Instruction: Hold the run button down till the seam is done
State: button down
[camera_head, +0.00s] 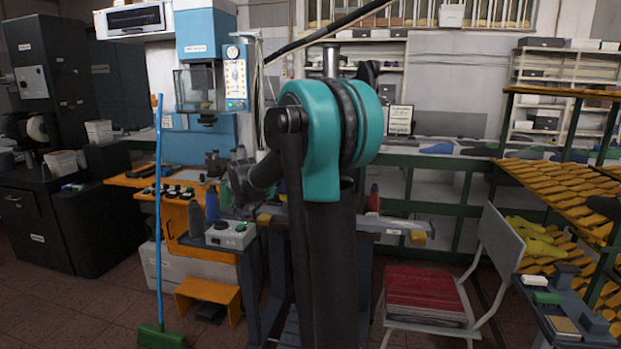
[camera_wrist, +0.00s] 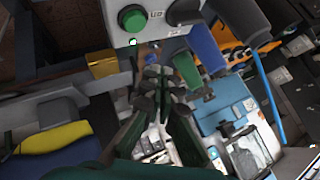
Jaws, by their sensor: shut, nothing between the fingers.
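A light grey control box (camera_head: 231,235) sits on the bench left of my arm in the head view. In the wrist view the box (camera_wrist: 157,28) is at the top, with a round green button (camera_wrist: 132,18) and a dark round control (camera_wrist: 184,10) on its face. A small light (camera_wrist: 132,42) glows near the box's edge. My gripper (camera_wrist: 156,74) is shut and empty, its fingertips below the green button and slightly right of it in the wrist view. They appear apart from the button. In the head view my arm hides much of the bench behind it.
Blue (camera_wrist: 208,50) and green (camera_wrist: 187,70) bottles stand close to the box. A blue machine (camera_head: 205,60) rises behind the orange bench. A blue-handled broom (camera_head: 158,220) stands left, a chair with a red seat (camera_head: 425,290) right. A rack of yellow lasts (camera_head: 560,185) stands far right.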

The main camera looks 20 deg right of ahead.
aim_at(241, 227)
dwell(0.3)
notch_tip(241, 227, up, 4)
jog(key=shift+f, duration=0.1)
dwell(0.4)
jog(key=shift+f, duration=4.4)
jog(key=shift+f, duration=0.1)
jog(key=shift+f, duration=0.3)
